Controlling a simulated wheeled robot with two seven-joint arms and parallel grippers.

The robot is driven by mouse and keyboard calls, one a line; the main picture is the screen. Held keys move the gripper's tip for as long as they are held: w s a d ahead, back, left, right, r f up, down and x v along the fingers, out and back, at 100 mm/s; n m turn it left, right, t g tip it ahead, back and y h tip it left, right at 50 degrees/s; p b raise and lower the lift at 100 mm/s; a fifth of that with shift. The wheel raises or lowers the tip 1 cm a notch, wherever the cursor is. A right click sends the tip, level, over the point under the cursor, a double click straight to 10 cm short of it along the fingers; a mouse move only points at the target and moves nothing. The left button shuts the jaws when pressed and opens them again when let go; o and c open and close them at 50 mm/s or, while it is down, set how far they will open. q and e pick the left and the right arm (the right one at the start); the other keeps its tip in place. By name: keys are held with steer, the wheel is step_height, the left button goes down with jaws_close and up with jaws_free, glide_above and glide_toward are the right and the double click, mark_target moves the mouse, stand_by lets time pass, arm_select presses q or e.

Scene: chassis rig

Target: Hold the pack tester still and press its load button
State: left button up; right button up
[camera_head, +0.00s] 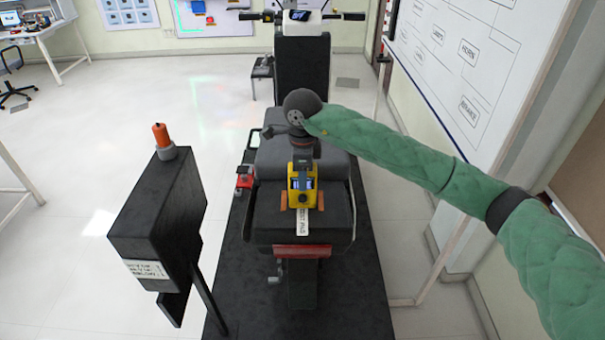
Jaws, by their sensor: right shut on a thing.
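The pack tester (302,187) is a small yellow box with a dark display. It sits on the dark rear seat of the scooter-like rig, with a white paper tag just in front of it. My right arm comes in from the right, and its gripper (302,201) points down at the tester. Orange finger-like parts show on both sides of the yellow body, and the gripper is shut on the tester. I cannot make out the load button at this size. My left gripper is not in view.
A black cabinet (158,220) with an orange lamp (161,137) stands at the left. A small red device (244,178) sits beside the seat's left side. The rig stands on a black platform (350,312). A whiteboard (470,70) is at the right. The floor at left is open.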

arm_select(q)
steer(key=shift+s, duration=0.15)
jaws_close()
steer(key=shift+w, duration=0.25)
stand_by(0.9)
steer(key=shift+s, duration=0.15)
